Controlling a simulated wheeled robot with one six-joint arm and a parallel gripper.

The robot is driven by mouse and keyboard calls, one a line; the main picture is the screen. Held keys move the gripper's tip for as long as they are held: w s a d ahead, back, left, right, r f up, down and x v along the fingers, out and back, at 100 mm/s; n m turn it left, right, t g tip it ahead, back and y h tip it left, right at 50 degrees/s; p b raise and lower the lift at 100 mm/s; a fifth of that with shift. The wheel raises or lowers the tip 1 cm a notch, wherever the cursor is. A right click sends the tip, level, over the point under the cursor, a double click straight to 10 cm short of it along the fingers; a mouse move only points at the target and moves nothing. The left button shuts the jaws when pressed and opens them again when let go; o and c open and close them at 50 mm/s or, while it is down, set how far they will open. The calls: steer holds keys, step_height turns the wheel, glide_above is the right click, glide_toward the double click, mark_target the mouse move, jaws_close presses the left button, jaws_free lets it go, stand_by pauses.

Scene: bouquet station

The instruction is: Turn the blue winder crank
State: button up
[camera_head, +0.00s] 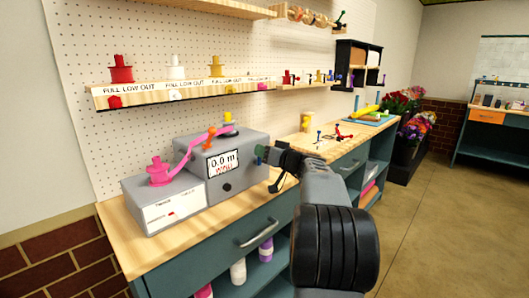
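The winder is a grey box (238,180) on the bench, with a display (221,163) reading 0.0 m and a red word under it. A small dark teal-blue piece (260,151) shows at the box's right side and may be part of the crank; the rest is hidden or too small to make out. My gripper (268,156) is right at this piece, by the box's right end. I cannot tell whether its fingers touch or hold it. A pink ribbon (190,151) runs from a pink spool (158,172) past an orange guide (210,138) to the winder's top.
A lower grey box (165,205) carries the pink spool. A shelf (180,92) with red, white and yellow spools hangs above. The wooden bench (310,146) holds small tools further right. Flowers (415,125) stand beyond its end. The floor to the right is clear.

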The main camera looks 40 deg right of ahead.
steer(key=c, duration=0.4)
steer(key=shift+c, duration=0.2)
steer(key=shift+f, duration=0.1)
steer(key=d+f+m+b, duration=0.3)
steer(key=d+f+m, duration=0.1)
steer(key=m, duration=1.3)
steer(key=shift+w+d, duration=0.3)
steer(key=shift+w, duration=0.15)
steer(key=m, duration=0.2)
steer(key=f+m, duration=0.1)
steer(key=f+m+p, duration=0.1)
steer(key=m, duration=0.1)
steer(key=shift+a+m, duration=0.2)
steer(key=shift+m, duration=0.1)
steer(key=shift+f, duration=0.15)
